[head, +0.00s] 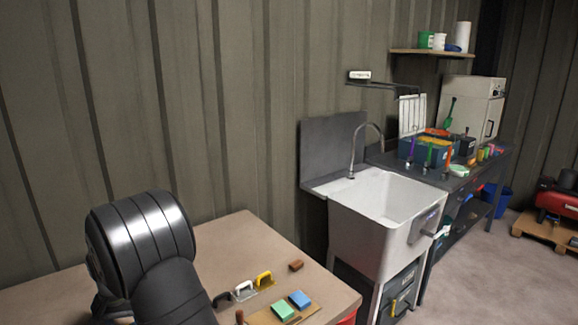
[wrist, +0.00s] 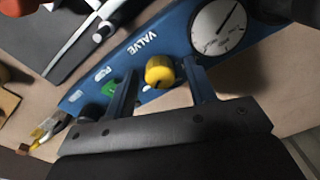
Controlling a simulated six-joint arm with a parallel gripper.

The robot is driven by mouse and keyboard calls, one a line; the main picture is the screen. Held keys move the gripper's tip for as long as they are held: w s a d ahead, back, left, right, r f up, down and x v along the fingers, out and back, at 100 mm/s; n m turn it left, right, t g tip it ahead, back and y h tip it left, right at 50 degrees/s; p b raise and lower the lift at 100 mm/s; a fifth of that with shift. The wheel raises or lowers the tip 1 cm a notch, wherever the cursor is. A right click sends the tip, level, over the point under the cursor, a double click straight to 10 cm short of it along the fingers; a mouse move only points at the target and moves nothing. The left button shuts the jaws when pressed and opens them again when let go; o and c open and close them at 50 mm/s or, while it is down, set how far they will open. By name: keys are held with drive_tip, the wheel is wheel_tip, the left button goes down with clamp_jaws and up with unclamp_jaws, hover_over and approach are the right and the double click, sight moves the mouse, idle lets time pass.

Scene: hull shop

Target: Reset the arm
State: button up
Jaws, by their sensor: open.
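My gripper (wrist: 160,70) shows in the wrist view with its two dark fingers apart. It is open, and a yellow knob (wrist: 159,73) on a blue panel (wrist: 180,35) appears between the fingertips. I cannot tell whether the fingers reach down around the knob or stay above it; no touch is visible. The panel carries the word VALVE, a round white gauge (wrist: 222,27) and a green part (wrist: 109,88) beside the left finger. In the head view my dark arm (head: 145,245) bends over the tan table at lower left; my gripper is hidden there.
A white sink (head: 385,205) and a cluttered dark workbench stand to the right. A ribbed wall is behind.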

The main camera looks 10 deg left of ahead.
drive_tip(key=n, duration=1.2)
drive_tip(key=shift+n, duration=1.6)
drive_tip(key=shift+o, duration=0.4)
